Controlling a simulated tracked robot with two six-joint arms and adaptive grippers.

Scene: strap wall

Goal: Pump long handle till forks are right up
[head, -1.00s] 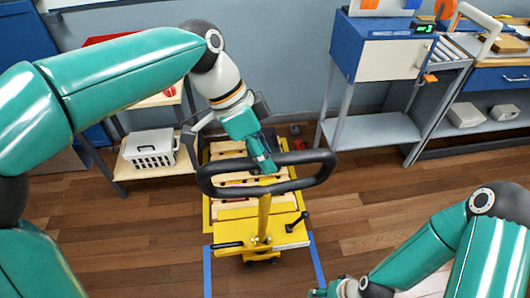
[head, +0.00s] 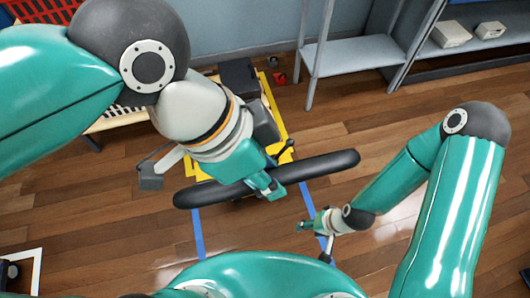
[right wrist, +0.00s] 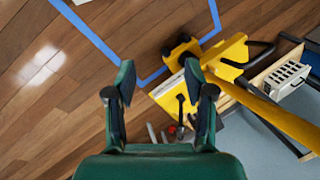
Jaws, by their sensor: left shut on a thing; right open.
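The long handle's black grip loop (head: 320,168) crosses the middle of the head view and looks like a nearly flat bar. My left gripper (head: 268,186) is shut on it near its middle. The yellow truck body behind is mostly hidden by my left arm. In the right wrist view the yellow handle shaft (right wrist: 272,115) slants down to the right from the truck's yellow base (right wrist: 232,52). The forks are hidden, so their height cannot be told. My right gripper (head: 308,225) is open and empty, low over the floor; its fingers also show in the right wrist view (right wrist: 160,90).
Blue floor tape (head: 198,232) marks the area around the truck. A grey shelf stand (head: 350,57) is at the back, and a red crate (head: 40,12) is at the upper left. Wooden floor is clear on the right.

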